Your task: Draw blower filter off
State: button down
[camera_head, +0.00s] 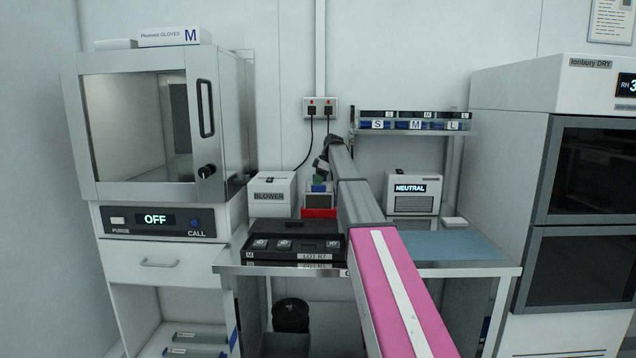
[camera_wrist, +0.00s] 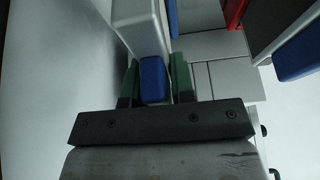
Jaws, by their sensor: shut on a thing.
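The white blower (camera_head: 272,197), labelled BLOWER, stands on the bench left of centre. My gripper (camera_head: 319,181) is just right of it, low over the back of the bench. In the wrist view my gripper (camera_wrist: 155,82) has green fingers shut on a blue piece (camera_wrist: 154,80). A pale grey-white body (camera_wrist: 140,25) lies directly beyond the blue piece. I cannot tell whether the blue piece is the filter's grip, or whether it is still seated, because the arm and fingers hide the join.
A red bin (camera_head: 319,213) stands below my gripper and also shows in the wrist view (camera_wrist: 235,10). A black LOT tray (camera_head: 293,247) lies in front. A NEUTRAL unit (camera_head: 412,193) and blue mat (camera_head: 455,246) are right of my arm. A shelf (camera_head: 415,130) hangs above.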

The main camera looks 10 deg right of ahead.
jog(key=shift+r, duration=1.85)
